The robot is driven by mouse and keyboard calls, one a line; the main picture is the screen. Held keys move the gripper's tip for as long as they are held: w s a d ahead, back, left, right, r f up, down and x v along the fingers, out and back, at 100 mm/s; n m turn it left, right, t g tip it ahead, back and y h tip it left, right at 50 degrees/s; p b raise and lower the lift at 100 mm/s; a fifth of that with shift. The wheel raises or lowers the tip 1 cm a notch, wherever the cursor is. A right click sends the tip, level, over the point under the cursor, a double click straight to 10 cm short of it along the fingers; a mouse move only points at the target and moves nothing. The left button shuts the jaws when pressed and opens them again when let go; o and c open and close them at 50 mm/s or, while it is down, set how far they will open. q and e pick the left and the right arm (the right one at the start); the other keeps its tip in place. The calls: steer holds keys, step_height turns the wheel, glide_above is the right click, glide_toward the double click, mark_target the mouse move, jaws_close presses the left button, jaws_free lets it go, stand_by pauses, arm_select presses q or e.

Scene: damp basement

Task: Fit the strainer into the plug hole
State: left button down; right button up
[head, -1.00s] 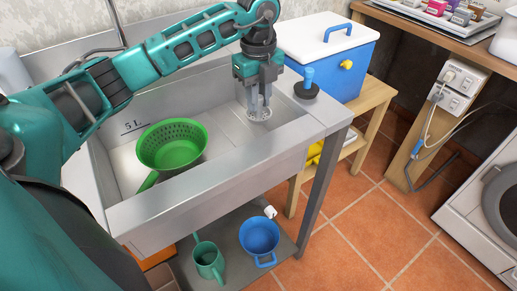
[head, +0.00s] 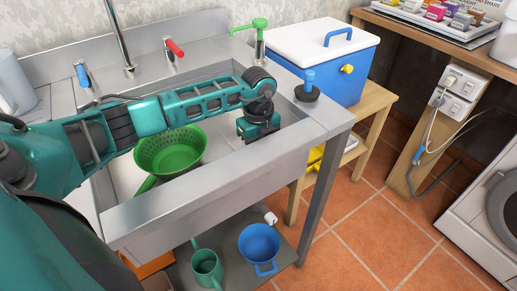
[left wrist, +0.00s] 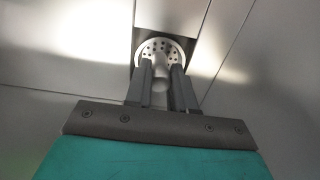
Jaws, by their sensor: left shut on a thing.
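The strainer (left wrist: 161,46) is a small pale metal disc with many holes and a stubby knob. My left gripper (left wrist: 161,82) is shut on this knob, with one finger on each side. In the head view my left gripper (head: 258,128) points down inside the right part of the steel sink (head: 215,197); its wrist and the sink wall hide the fingers and strainer. The plug hole cannot be seen in either current view. I cannot tell whether the disc touches the sink floor. My right gripper is not in view.
A green colander (head: 170,152) lies in the sink's left part. A black plug with a blue handle (head: 308,88) stands on the right rim. Taps (head: 172,50) and a green dispenser (head: 259,38) line the back. A blue cooler (head: 338,68) is on the right.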

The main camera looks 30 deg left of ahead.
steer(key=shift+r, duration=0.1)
arm_select(q)
steer(key=shift+f, duration=0.1)
steer(key=c, duration=1)
jaws_free()
steer(key=shift+o, duration=0.2)
steer(key=shift+r, duration=0.4)
step_height(320, 180, up, 12)
steer(key=p, duration=0.1)
steer(key=shift+f, duration=0.2)
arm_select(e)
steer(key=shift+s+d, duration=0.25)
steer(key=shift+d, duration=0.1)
